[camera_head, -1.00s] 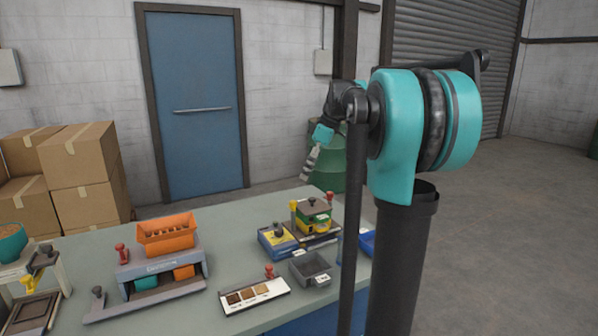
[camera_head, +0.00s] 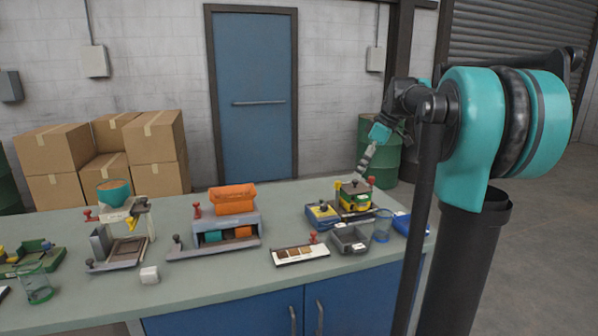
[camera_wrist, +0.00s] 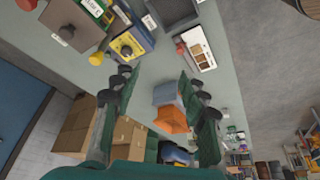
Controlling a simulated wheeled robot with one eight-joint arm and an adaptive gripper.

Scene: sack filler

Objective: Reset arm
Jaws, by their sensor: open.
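My arm is raised at the right of the head view, and my gripper (camera_head: 363,166) hangs at its far end. The gripper is above the back of the workbench (camera_head: 300,200), near the yellow and green box with a dark lid (camera_head: 354,194).
An orange hopper (camera_head: 233,198) tops a grey unit (camera_head: 215,238). Cartons (camera_head: 155,150) and a green drum (camera_head: 378,150) stand behind.

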